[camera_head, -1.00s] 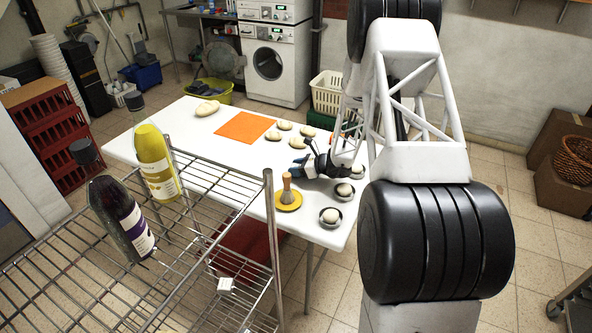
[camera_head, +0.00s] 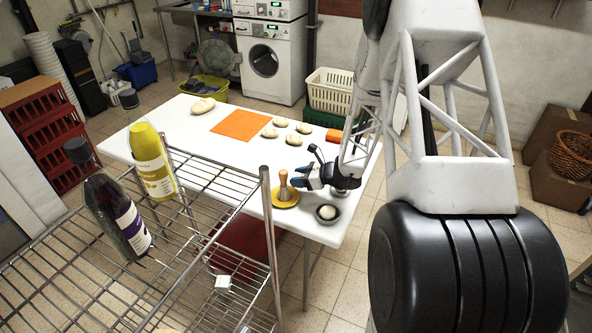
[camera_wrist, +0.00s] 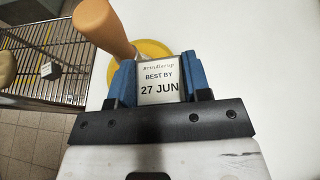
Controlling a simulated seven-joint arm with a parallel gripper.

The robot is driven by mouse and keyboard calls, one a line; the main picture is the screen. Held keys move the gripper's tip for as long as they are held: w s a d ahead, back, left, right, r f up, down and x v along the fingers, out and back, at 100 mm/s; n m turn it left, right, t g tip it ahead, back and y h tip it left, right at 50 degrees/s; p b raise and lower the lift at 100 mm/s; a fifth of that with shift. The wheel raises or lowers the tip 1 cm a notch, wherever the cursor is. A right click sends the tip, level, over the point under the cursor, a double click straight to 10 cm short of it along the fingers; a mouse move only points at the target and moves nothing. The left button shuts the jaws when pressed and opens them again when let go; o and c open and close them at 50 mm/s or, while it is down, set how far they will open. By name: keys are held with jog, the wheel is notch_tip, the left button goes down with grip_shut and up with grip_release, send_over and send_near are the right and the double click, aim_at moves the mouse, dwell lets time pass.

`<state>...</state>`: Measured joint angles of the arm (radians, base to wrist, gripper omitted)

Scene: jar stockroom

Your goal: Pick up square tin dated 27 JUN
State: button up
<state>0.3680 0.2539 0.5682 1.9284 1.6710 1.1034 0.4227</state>
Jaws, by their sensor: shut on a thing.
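The square tin (camera_wrist: 161,88) shows a white label reading "BEST BY 27 JUN" in the wrist view, with small blurred print above. My gripper (camera_wrist: 160,72) is shut on it, one blue finger pad on each side. In the head view my gripper (camera_head: 308,177) is low over the front right part of the white table, just right of the brush; I cannot make out the tin there. Whether the tin touches the table is not clear.
A brush (camera_head: 283,183) stands on a yellow dish (camera_head: 286,201) close by the gripper. A metal bowl (camera_head: 327,218) with a dough ball sits at the table's front edge. A wire shelf rack (camera_head: 265,215) with two bottles stands at left.

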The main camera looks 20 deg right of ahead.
jog(key=shift+s+a+r, duration=0.1)
jog(key=shift+s+a, duration=0.05)
jog(key=shift+s, duration=0.9)
jog(key=shift+s+a+r, duration=0.1)
jog(key=shift+s+a, duration=0.05)
jog(key=shift+s, duration=0.85)
